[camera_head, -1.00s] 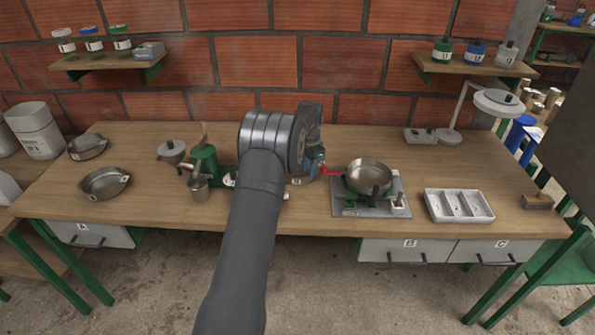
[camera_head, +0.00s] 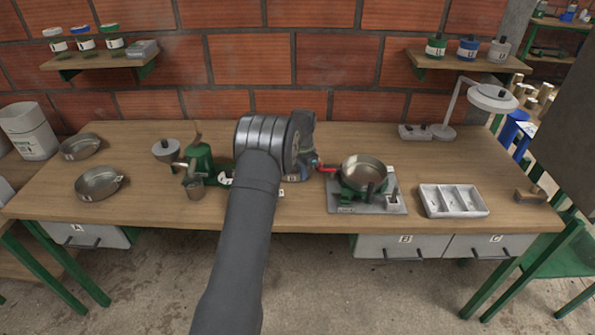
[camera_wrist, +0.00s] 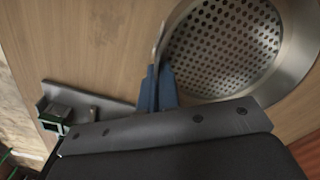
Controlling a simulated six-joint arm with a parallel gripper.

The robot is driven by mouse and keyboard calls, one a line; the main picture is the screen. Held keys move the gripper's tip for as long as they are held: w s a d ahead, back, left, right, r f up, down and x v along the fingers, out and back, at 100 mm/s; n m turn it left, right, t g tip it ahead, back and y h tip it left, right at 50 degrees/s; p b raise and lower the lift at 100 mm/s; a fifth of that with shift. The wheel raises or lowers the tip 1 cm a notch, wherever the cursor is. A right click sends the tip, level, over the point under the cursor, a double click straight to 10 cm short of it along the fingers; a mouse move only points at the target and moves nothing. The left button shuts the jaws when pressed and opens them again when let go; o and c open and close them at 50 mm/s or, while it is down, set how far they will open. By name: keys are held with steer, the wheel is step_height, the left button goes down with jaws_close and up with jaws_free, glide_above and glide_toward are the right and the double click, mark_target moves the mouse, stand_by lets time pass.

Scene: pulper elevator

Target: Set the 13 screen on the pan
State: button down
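A round metal screen with many holes (camera_wrist: 225,45) and a wide rim fills the upper right of the wrist view. My gripper (camera_wrist: 158,75) has its blue fingers close together at the left edge of the rim and appears shut on a thin edge there. A round metal pan (camera_head: 364,172) sits on a green stand to the right of my wrist. Two more pans, one in front (camera_head: 98,183) and one behind (camera_head: 80,147), lie at the left of the table.
A green machine (camera_head: 200,160) with a metal cup stands left of my arm. A white three-part tray (camera_head: 453,201) and a lamp (camera_head: 492,98) are at the right. Shelves with jars hang on the brick wall. Bare table (camera_head: 140,215) lies at the front left.

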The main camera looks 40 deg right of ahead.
step_height(320, 180, up, 10)
steer(key=s+d+r+m, duration=0.1)
steer(key=s+d, duration=0.2)
steer(key=s, duration=0.4)
steer(key=s+d+r+m, duration=0.1)
steer(key=s+d+m, duration=0.1)
steer(key=s, duration=0.5)
steer(key=s+d+r+m, duration=0.1)
steer(key=s+d, duration=0.3)
steer(key=s, duration=0.3)
steer(key=shift+s+d+r+m, duration=0.15)
steer(key=shift+d+m, duration=0.25)
steer(key=shift+f, duration=2.7)
steer(key=shift+f, duration=0.5)
